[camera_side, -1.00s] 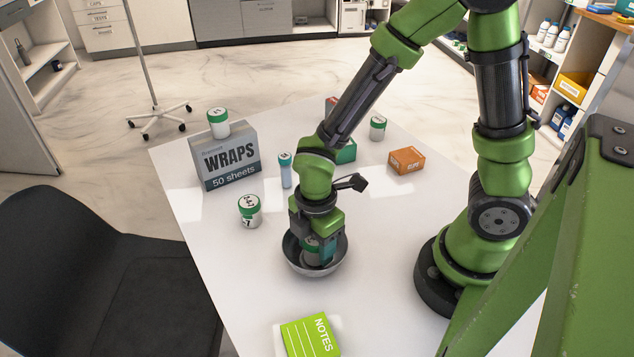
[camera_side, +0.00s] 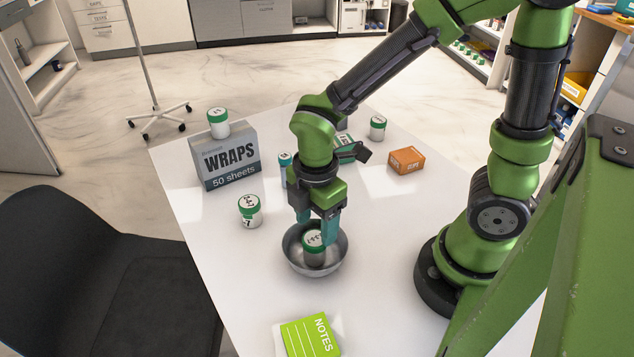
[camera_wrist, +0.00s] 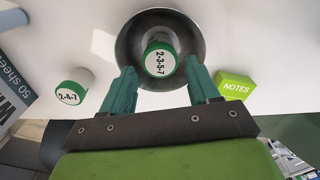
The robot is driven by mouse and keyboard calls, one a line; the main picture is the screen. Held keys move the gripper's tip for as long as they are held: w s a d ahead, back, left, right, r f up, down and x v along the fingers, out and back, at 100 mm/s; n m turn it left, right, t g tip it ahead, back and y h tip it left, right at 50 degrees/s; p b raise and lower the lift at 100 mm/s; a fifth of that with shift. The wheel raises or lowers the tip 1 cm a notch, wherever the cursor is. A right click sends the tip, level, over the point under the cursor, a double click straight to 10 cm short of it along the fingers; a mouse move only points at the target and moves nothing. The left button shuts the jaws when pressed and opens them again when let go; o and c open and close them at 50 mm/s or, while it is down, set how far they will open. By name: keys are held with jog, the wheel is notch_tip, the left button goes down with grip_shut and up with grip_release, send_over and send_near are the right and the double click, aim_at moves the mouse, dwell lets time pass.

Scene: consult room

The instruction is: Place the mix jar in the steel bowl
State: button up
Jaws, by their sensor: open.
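A jar with a green lid marked 2-3-5-7 (camera_side: 314,256) stands inside the steel bowl (camera_side: 338,262), and no other jar is in it. In the wrist view this jar (camera_wrist: 160,62) sits near the bowl's centre, with the bowl's wall (camera_wrist: 129,40) around it. My gripper (camera_side: 315,226) is open and empty just above the jar. In the wrist view its fingers (camera_wrist: 163,80) are spread apart on the near side of the lid. No label in view reads "mix"; the lids carry numbers.
A jar marked 2-4-7 (camera_side: 250,212) stands left of the bowl. Beyond are the WRAPS box (camera_side: 228,163) with a jar (camera_side: 218,123) on top, an orange box (camera_side: 406,160) and another jar (camera_side: 377,128). A green notes pad (camera_side: 311,335) lies in front.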

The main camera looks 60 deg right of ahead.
aim_at(316, 237)
notch_tip(316, 237, up, 5)
jog(key=shift+r, duration=0.15)
jog(key=s+d+r+m+t+y, duration=0.1)
jog(key=d+r+m+t, duration=0.2)
jog(key=m, duration=0.6)
jog(key=d+r+m+t+y, duration=0.1)
jog(key=d+r+m+t, duration=0.3)
jog(key=r+m, duration=0.3)
jog(key=m, duration=0.3)
jog(key=shift+s+d+r, duration=0.25)
jog(key=shift+s+r, duration=0.1)
